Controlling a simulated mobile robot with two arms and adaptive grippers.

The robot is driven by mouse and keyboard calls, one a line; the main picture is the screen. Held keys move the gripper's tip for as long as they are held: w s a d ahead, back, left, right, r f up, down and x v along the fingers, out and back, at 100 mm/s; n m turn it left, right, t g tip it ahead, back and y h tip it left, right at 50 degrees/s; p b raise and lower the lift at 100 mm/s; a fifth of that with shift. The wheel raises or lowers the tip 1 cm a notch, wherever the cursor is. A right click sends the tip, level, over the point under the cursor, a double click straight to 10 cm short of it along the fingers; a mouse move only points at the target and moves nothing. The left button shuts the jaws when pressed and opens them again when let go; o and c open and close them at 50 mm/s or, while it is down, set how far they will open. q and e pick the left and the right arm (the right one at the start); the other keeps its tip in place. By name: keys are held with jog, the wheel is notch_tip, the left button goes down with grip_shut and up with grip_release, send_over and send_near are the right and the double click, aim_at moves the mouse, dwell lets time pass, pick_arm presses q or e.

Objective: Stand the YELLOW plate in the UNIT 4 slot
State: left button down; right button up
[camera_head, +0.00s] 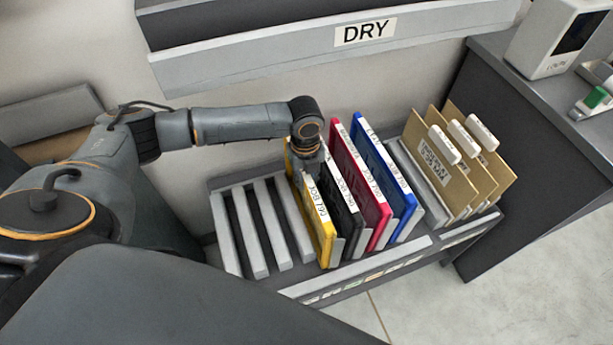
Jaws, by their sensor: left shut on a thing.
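The yellow plate (318,232) stands upright at the left end of a row of plates in the slotted rack (228,240). A label runs along its edge. My left gripper (311,168) points down at the top of the yellow plate and is shut on it; the fingertips are mostly hidden. I cannot tell whether the plate's lower edge rests fully in a slot. Small labels (365,280) line the rack's front, but their unit numbers are too small to read. My right gripper is not in view.
Close to the right of the yellow plate stand a black plate (347,220), a red plate (365,190) and a blue plate (385,180). Several slots at the rack's left are empty. Brown folders (440,170) fill the right end. A shelf marked DRY (365,32) hangs above.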

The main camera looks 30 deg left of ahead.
pick_arm(q)
jog(key=c, duration=1.1)
grip_release()
jog(key=shift+f, duration=0.1)
notch_tip(320, 180, up, 12)
notch_tip(320, 180, up, 5)
jog(key=p, duration=0.6)
jog(key=shift+s, duration=0.1)
